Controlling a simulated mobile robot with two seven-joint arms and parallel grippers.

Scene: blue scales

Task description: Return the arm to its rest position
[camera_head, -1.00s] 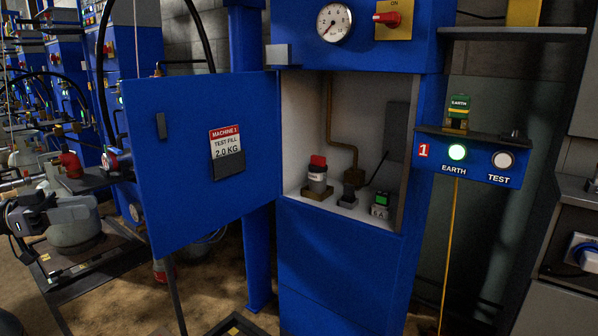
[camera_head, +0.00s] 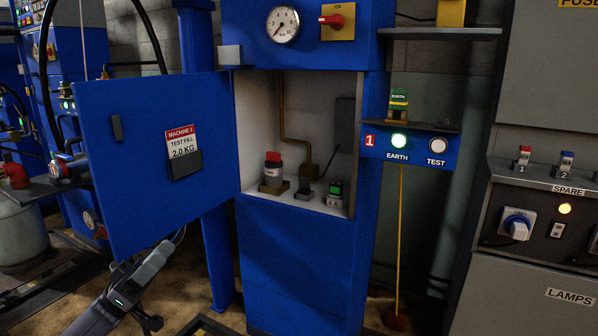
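My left arm comes in at the lower left, in front of the open blue cabinet door (camera_head: 105,195). Its grey and black end, with a small green light and dark cables, slants up to the right. My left gripper (camera_head: 168,250) is at the upper end, below the door's lower edge. Its fingers are small and dark, so I cannot tell whether they are open or shut. I see nothing clearly held in it. My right gripper is not in view.
A grey panel (camera_head: 515,270) stands far right. A yellow pole (camera_head: 400,235) hangs below the shelf.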

